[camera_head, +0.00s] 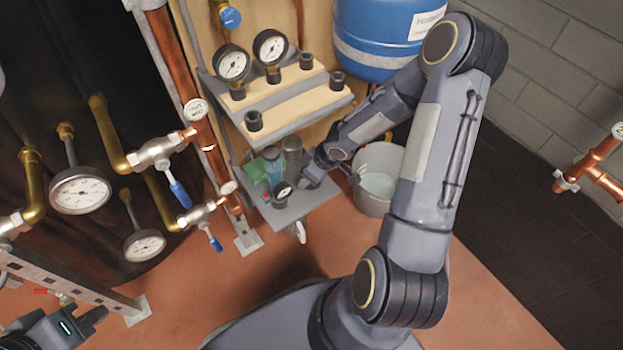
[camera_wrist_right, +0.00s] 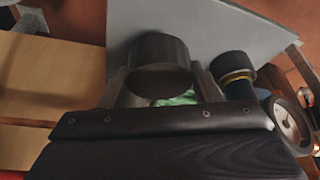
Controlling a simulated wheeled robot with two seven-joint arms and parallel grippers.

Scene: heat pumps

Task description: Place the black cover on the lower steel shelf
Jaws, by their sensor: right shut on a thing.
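In the right wrist view, my right gripper (camera_wrist_right: 160,88) is shut on a round black cover (camera_wrist_right: 158,65), with one finger on each side of it. The grey lower steel shelf (camera_wrist_right: 215,25) lies just beyond; I cannot tell whether the cover touches it. In the head view, my right arm reaches to the lower shelf (camera_head: 300,209), with its gripper (camera_head: 305,172) low over the shelf's right part. The cover cannot be made out surely there. My left gripper (camera_head: 95,318) is at the lower left, partly cut off; its jaw opening is unclear.
A gauge (camera_head: 282,190), a green item (camera_head: 256,172) and a dark grey cylinder (camera_head: 291,150) crowd the lower shelf. A black-topped blue item (camera_wrist_right: 236,75) stands close to the right finger. The upper shelf (camera_head: 296,115) overhangs behind. A grey bucket (camera_head: 378,182) stands to the right.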

